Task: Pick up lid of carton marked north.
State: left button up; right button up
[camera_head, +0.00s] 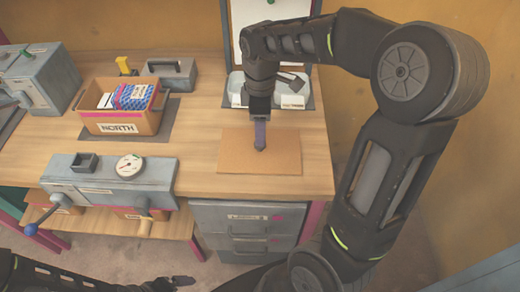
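The carton marked NORTH (118,127) stands on the bench at the left with its top open and blue and white packs (132,97) inside. A flat brown rectangular panel (286,157) lies on the bench near its front right; it looks like cardboard and may be the lid, but no mark shows on it. My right gripper (260,148) points straight down over the middle of this panel, its tips at or just above the surface. I cannot tell its finger gap or contact. My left gripper (182,283) is low at the bottom edge, away from the bench top, its opening unclear.
A grey device with a dial (129,166) sits at the bench's front left. A grey press-like machine (42,77) stands far left. A grey handled box (170,74) and a yellow object (123,65) are behind the carton. Pale trays (292,88) stand behind the panel.

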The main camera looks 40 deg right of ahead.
aim_at(260, 148)
jog(key=shift+a+f+p, duration=0.15)
jog(key=shift+f+p, duration=0.3)
jog(key=shift+f, duration=2.15)
jog(key=shift+c, duration=0.2)
grip_shut()
